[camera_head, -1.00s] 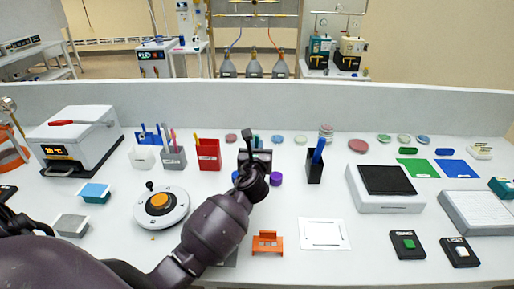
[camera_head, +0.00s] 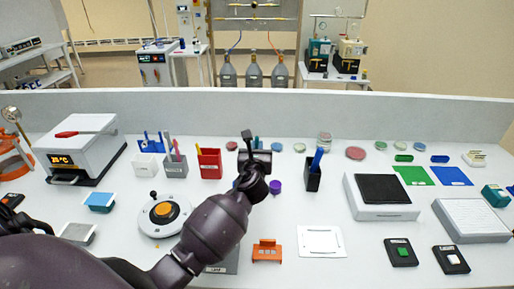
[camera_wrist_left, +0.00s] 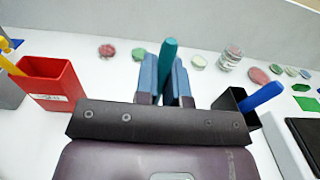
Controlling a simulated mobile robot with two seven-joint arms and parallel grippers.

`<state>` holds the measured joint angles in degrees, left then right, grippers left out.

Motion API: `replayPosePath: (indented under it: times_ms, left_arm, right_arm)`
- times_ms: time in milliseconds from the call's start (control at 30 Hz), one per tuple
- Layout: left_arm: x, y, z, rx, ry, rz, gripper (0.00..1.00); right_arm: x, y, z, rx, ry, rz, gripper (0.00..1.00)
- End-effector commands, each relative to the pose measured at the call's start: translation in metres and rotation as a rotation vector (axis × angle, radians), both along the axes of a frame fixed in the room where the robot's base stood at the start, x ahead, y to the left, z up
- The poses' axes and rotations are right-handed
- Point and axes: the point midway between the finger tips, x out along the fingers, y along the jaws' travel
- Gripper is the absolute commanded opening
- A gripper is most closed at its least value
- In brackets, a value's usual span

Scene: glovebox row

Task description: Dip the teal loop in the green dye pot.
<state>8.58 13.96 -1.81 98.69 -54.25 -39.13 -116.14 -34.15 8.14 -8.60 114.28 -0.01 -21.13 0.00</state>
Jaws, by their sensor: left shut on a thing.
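My left gripper (camera_head: 256,147) is raised over the middle of the bench, towards the back. In the left wrist view its fingers (camera_wrist_left: 166,80) are shut on a narrow upright teal piece (camera_wrist_left: 168,57), which looks like the handle of the teal loop. The loop's far end is hidden or too small to make out. A purple pot (camera_head: 275,187) stands on the bench just right of the gripper. A blue pot is mostly hidden behind my wrist. I cannot make out a green dye pot in either view; my arm may hide it. My right gripper is not in view.
Several small coloured dishes line the back. An orange rack (camera_head: 267,251) and a white plate (camera_head: 321,241) lie in front.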

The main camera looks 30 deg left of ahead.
Motion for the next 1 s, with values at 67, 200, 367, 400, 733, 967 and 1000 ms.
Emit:
replayPosePath:
  times_ms: [67,200,367,400,733,967,1000]
  left_arm:
    - [0.0,0.0,0.007,0.001,0.002,0.0,0.0]
    - [0.0,0.0,0.014,0.002,0.0,0.0,0.0]
    - [0.0,0.0,0.023,0.001,0.0,-0.001,0.0]
    - [0.0,0.0,0.026,0.002,-0.001,0.0,0.0]
    - [0.0,0.0,0.032,0.0,0.001,-0.001,0.0]
    - [0.0,0.0,0.032,0.0,0.001,0.0,0.0]
    - [0.0,0.0,0.032,0.0,0.001,0.0,0.0]
  right_arm:
    - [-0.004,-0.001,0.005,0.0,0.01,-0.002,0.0]
    - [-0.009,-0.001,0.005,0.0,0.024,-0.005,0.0]
    - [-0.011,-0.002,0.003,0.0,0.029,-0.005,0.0]
    - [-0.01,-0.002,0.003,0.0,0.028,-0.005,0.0]
    - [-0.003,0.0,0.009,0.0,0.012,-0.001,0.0]
    - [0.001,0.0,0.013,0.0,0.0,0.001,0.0]
    - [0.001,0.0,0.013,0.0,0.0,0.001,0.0]
